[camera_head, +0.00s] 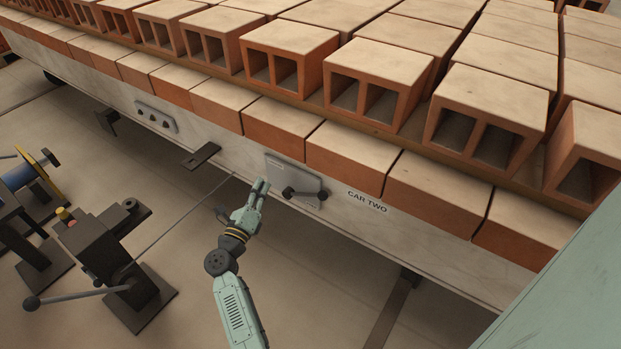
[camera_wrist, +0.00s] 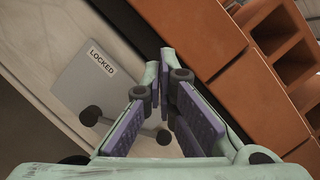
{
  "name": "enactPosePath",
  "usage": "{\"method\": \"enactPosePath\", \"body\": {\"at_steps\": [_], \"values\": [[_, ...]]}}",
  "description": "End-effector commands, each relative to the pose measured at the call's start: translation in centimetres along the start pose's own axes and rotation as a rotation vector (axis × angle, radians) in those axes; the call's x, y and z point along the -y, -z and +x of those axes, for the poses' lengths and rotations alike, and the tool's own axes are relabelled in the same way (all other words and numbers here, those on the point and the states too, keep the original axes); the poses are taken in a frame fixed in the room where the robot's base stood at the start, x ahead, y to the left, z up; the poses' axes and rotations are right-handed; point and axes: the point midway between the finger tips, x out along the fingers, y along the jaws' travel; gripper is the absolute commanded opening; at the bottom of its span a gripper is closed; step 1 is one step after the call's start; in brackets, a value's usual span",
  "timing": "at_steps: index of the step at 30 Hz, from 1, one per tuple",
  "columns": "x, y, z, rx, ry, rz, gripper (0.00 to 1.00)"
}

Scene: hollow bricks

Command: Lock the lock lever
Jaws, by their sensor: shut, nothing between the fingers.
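The lock lever (camera_head: 305,194) is a dark bar with a rounded dark end at each side. It sits on a grey plate (camera_head: 285,170) on the side of the car, left of the words "CAR TWO". In the wrist view the plate (camera_wrist: 75,80) carries a white label reading "LOCKED", and the lever (camera_wrist: 128,127) lies below that label, partly behind my fingers. My gripper (camera_head: 262,182) is shut and empty, at the left part of the plate in the head view. Its fingertips (camera_wrist: 164,62) point past the lever, which is outside the fingers. Contact with the plate cannot be told.
Rows of hollow bricks (camera_head: 290,55) lie on the car deck above the plate. A dark bracket (camera_head: 201,156) sticks out left of the plate. A black stand with a long handle (camera_head: 110,240) and a blue reel (camera_head: 18,175) stand at left.

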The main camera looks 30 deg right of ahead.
Motion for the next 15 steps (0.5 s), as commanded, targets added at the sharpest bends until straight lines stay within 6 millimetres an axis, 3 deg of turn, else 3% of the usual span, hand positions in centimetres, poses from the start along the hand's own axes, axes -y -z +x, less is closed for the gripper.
{"method": "enactPosePath", "body": {"at_steps": [1, 3, 6, 10, 15], "values": [[-0.5, 5.8, 0.0, -0.103, 0.004, 0.01, 0.0], [-0.8, 11.8, -0.4, -0.22, 0.013, 0.033, 0.0], [-0.8, 17.9, -1.5, -0.344, 0.032, 0.058, 0.0], [-0.6, 22.1, -2.5, -0.429, 0.049, 0.075, 0.0], [-0.6, 23.0, -2.8, -0.45, 0.053, 0.08, 0.0]]}}
